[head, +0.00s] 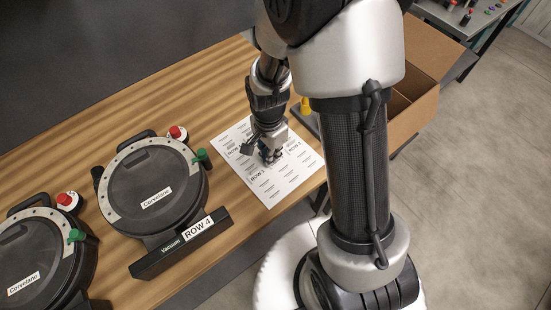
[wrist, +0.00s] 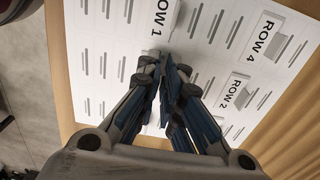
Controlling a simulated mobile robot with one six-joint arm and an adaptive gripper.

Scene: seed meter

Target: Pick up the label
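A white label sheet (head: 268,193) lies flat on the wooden table; it fills much of the wrist view (wrist: 100,60). It carries printed labels: the ROW 1 label (wrist: 160,20), the ROW 2 label (wrist: 236,92) and the ROW 4 label (wrist: 264,36). The ROW 1 label also shows in the head view (head: 258,174). My gripper (head: 270,158) is low over the sheet, pointing down.
Two black round seed meters (head: 155,188) (head: 38,262) with red knobs and green levers stand left of the sheet. A cardboard box (head: 425,70) stands right, behind my arm. The table (head: 190,85) is bare behind the meters.

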